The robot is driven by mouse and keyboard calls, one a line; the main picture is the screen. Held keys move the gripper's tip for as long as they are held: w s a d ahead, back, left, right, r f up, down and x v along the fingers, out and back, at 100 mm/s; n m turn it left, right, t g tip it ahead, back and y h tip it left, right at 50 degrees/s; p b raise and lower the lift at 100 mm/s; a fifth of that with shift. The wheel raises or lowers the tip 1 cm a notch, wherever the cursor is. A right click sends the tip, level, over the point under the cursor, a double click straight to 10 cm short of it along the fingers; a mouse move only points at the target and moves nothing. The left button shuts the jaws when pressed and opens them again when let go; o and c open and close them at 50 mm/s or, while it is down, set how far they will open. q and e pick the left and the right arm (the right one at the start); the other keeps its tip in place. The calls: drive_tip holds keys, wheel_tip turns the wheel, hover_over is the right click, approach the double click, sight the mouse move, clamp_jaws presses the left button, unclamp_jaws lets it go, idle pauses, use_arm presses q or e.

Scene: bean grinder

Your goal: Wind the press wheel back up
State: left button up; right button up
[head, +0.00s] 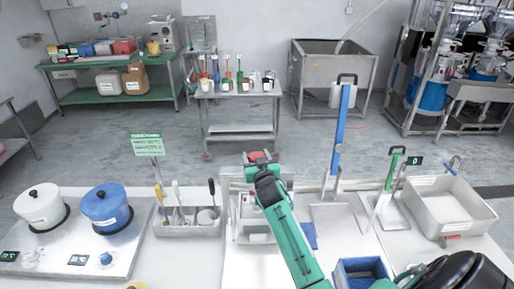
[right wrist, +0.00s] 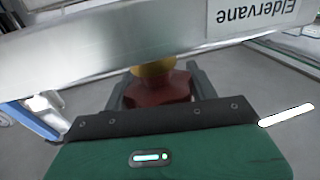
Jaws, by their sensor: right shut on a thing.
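The press (head: 243,217) is a pale metal frame at the middle of the bench in the head view, partly hidden by my right arm. Its press wheel (head: 257,155) shows as a small red part at the top of the frame. My right gripper (head: 262,163) reaches it from the front and is shut on it. In the right wrist view, the red wheel part (right wrist: 158,89) sits between the two grey fingers, with a yellow piece (right wrist: 153,67) against it. A metal bar labelled "Eldervane" (right wrist: 130,35) crosses just beyond. The wheel's full shape is hidden. My left gripper is out of view.
A tool caddy (head: 188,230) stands left of the press. A blue bin (head: 360,272) is near the front edge, and a steel tray (head: 450,205) is at right. White and blue pots (head: 104,207) stand at left.

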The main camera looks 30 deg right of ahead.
drive_tip(key=n+y+p, duration=0.1)
drive_tip(key=y, duration=0.1)
drive_tip(key=shift+r+n+t+y+p, duration=0.15)
drive_tip(key=shift+n+t+y+p, duration=0.15)
drive_tip(key=shift+n+y, duration=0.1)
drive_tip(key=shift+a+n+y+p, duration=0.1)
drive_tip(key=shift+n+y+p, duration=0.25)
drive_tip(key=shift+n+y, duration=0.4)
drive_tip(key=shift+a+y, duration=0.1)
drive_tip(key=shift+y, duration=0.35)
drive_tip(key=o, duration=1)
drive_tip(key=shift+f, duration=0.2)
drive_tip(key=shift+s+f, duration=0.1)
drive_tip(key=shift+s, duration=0.25)
drive_tip(key=s+b, duration=0.5)
drive_tip(key=s, duration=0.8)
drive_tip(key=shift+a, duration=0.3)
